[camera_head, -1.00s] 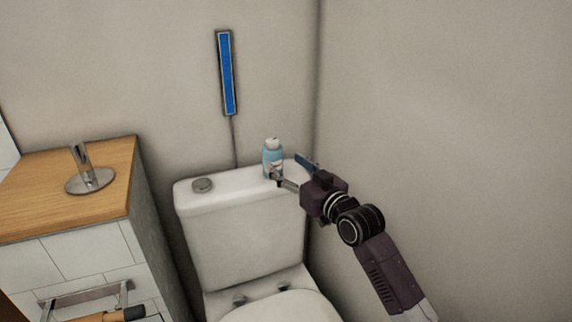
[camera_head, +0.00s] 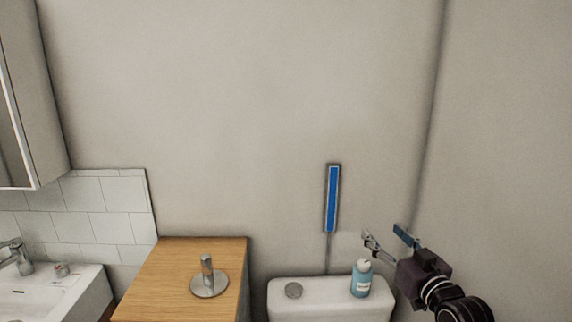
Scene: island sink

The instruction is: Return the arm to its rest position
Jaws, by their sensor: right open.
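My right gripper (camera_head: 386,237) is open and empty at the lower right, its two fingers spread apart. It is above and to the right of a small blue bottle with a white cap (camera_head: 361,279). The bottle stands upright on the right part of the white toilet tank lid (camera_head: 325,291), and a small gap shows between it and the gripper. The rest of my right arm runs off the bottom right corner. My left gripper is not in view.
A wooden-topped cabinet (camera_head: 165,285) with a metal holder (camera_head: 208,281) stands left of the tank. A sink (camera_head: 80,295) with a faucet (camera_head: 18,257) is at the far left. A blue strip (camera_head: 332,199) is on the back wall. The right wall is close to my right arm.

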